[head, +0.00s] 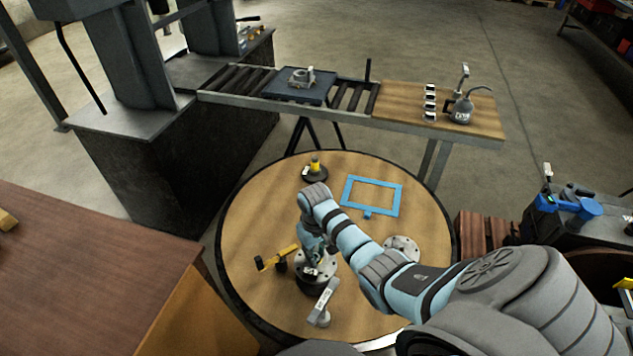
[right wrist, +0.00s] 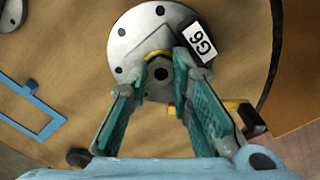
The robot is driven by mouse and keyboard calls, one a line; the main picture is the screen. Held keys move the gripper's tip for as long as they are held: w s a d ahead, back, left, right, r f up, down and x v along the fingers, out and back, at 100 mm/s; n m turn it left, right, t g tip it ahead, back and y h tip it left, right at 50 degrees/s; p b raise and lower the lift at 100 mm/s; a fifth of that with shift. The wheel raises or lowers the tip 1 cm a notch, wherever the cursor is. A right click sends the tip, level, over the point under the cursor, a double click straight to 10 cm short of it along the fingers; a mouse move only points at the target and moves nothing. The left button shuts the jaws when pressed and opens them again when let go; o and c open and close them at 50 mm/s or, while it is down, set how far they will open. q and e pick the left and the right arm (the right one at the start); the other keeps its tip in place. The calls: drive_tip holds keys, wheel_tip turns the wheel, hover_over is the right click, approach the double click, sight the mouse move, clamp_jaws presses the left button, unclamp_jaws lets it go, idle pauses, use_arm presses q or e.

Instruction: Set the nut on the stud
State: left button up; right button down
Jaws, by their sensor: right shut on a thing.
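My right gripper (head: 316,264) reaches down over a round metal flange (head: 325,270) on the round table. In the right wrist view the right gripper (right wrist: 163,72) is shut on a small dark grey nut (right wrist: 160,73) with a hole in its middle. Behind the nut lies the bolt-holed flange (right wrist: 132,40), with a yellow edge showing around the flange's centre. The stud is hidden behind the nut and fingers. I cannot tell whether the nut touches it. A white G6 tag (right wrist: 198,38) is beside the flange. My left gripper is not in view.
The round table (head: 250,215) also bears a blue frame (head: 372,212), a second flange (head: 402,246), a yellow tool (head: 278,257) and a black-based yellow item (head: 315,170). A brown table (head: 80,270) stands at left. A roller bench (head: 400,95) with an oil can (head: 461,110) is behind.

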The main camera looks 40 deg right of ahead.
idle(0.4)
drive_tip(key=c, duration=1.4)
unclamp_jaws()
drive_tip(key=shift+o, duration=0.2)
wheel_tip(320, 180, up, 12)
